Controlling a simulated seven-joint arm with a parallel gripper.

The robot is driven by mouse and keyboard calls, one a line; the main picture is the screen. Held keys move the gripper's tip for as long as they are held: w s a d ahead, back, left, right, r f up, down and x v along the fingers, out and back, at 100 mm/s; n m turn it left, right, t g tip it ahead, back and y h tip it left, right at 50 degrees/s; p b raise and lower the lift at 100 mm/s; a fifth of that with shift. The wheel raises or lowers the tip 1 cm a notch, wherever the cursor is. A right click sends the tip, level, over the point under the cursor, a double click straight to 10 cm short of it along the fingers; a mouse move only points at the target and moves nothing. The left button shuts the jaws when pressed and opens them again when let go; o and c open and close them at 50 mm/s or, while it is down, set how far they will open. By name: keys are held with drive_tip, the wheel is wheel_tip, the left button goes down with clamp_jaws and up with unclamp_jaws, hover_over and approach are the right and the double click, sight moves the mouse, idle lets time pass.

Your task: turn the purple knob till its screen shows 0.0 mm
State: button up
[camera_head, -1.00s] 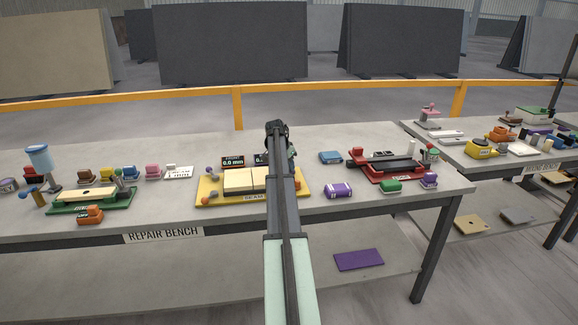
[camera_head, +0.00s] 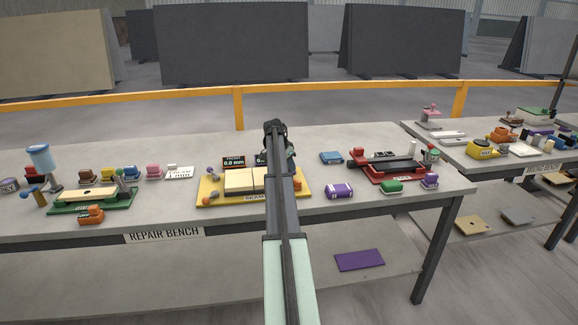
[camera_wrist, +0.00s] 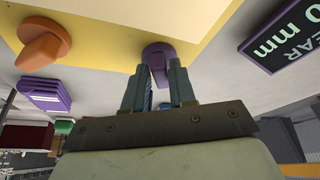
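The purple knob (camera_wrist: 157,53) sits on the yellow base (camera_wrist: 110,28) in the wrist view. In the head view my arm hides it. My gripper (camera_wrist: 158,66) is at the knob, one finger on each side of its raised bar. The fingers look spread a little wider than the bar, though contact is hard to judge. A dark screen (camera_wrist: 283,36) beside the base is cut off by the picture edge; its visible part reads "EAR" and "0 mm". In the head view my arm covers most of this screen (camera_head: 260,159).
A second screen (camera_head: 233,161) reads "FRONT 0.0 mm". An orange knob (camera_wrist: 43,46) is on the same yellow base. A green fixture (camera_head: 65,205) is at the left.

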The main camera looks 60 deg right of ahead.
drive_tip(key=o, duration=0.3)
drive_tip(key=v, duration=1.3)
drive_tip(key=shift+a+r, duration=0.2)
drive_tip(key=shift+r, duration=0.15)
